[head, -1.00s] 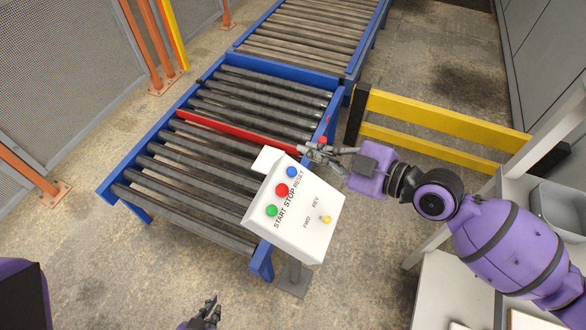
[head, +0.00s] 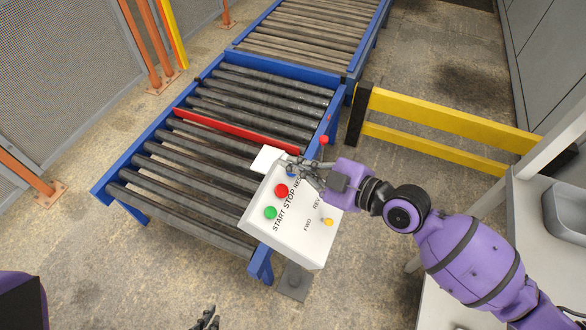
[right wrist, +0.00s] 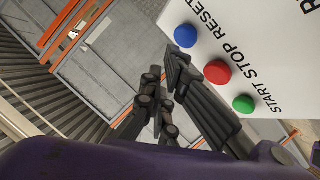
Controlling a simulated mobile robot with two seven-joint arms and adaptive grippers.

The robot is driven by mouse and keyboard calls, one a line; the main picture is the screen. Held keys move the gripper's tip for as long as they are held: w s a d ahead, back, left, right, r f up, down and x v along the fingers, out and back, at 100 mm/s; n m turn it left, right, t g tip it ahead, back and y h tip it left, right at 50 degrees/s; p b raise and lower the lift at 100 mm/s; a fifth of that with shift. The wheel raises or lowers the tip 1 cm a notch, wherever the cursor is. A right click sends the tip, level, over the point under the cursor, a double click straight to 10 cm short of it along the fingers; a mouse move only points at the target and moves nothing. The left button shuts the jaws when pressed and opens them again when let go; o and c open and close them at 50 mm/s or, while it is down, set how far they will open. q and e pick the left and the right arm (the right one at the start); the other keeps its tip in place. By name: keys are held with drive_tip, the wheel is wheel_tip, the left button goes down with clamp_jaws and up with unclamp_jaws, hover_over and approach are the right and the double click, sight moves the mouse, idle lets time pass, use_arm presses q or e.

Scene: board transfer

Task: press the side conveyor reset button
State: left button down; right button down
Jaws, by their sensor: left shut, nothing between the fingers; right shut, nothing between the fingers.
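The white control box (head: 302,228) stands at the side of the roller conveyor and carries a blue RESET button (head: 290,174), a red STOP button (head: 281,190) and a green START button (head: 270,212). My right gripper (head: 289,164) is shut and empty over the top end of the box, partly covering the blue button in the head view. My left gripper (head: 206,318) is shut and empty at the bottom edge.
The conveyor with a blue frame (head: 122,166) and a red bar (head: 235,133) lies left of the box. A yellow barrier (head: 450,117) stands behind my right arm. A yellow switch (head: 328,222) sits on the box.

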use_arm(q)
drive_tip(key=shift+s+a, duration=0.1)
drive_tip(key=shift+s, duration=0.3)
drive_tip(key=shift+w, duration=0.2)
idle(0.6)
drive_tip(key=shift+f, duration=0.1)
use_arm(e)
drive_tip(key=shift+f, duration=0.1)
drive_tip(key=shift+a+f, duration=0.1)
drive_tip(key=shift+f, duration=0.05)
drive_tip(key=shift+w+a+f+b, duration=0.1)
drive_tip(key=shift+f+b, duration=0.05)
drive_tip(key=shift+b, duration=0.15)
use_arm(q)
drive_tip(key=shift+s+f, duration=0.15)
drive_tip(key=shift+f, duration=0.2)
drive_tip(key=shift+s+f, duration=0.15)
drive_tip(key=shift+s, duration=0.25)
use_arm(e)
drive_tip(key=shift+f, duration=0.1)
